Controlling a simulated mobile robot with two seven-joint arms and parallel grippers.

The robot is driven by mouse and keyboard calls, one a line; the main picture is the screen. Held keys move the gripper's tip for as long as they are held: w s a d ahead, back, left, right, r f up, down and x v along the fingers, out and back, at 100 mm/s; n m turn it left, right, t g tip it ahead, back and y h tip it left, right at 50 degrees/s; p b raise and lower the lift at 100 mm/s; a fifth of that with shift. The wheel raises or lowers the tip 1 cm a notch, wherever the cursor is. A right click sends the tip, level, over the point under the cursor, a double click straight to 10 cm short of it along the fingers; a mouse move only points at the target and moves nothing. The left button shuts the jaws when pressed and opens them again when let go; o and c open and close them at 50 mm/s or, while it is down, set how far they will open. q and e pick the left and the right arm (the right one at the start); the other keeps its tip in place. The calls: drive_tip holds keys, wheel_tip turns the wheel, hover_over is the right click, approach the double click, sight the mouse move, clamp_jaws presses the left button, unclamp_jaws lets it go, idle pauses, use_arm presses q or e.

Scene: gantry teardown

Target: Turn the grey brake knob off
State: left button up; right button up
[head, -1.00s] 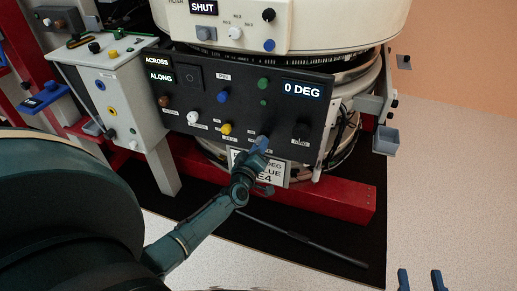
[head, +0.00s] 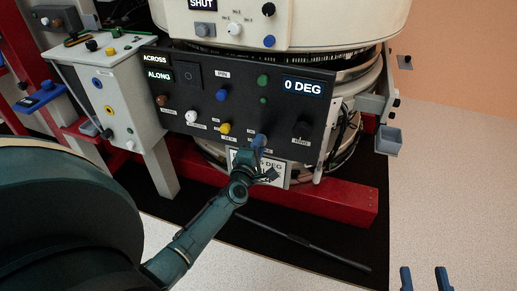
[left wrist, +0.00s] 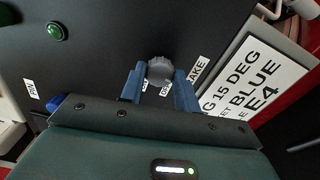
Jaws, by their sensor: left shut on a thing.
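The grey brake knob (left wrist: 160,68) is on the dark control panel (head: 185,100), next to a label that partly reads "RAKE" in the left wrist view. My left gripper (head: 259,139) is at the panel's lower edge, with its blue fingers on either side of the knob and shut on it. In the head view the fingers hide the knob. The knob's exact turn angle cannot be told. My right gripper (head: 424,280) shows at the bottom right, fingers apart and empty, away from the panel.
Close to the held knob are a yellow knob (head: 225,128), a black knob (head: 301,129) and a white sign (head: 273,171) under the panel. Blue, white, brown and green controls are further up and left. A red beam (head: 340,202) runs below.

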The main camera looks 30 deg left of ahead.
use_arm(q)
drive_tip(key=shift+n, duration=0.7)
drive_tip(key=o, duration=1)
drive_tip(key=shift+c, duration=0.2)
drive_tip(key=p+v, duration=0.2)
drive_tip(key=v, duration=1.1)
drive_tip(key=shift+s, duration=0.1)
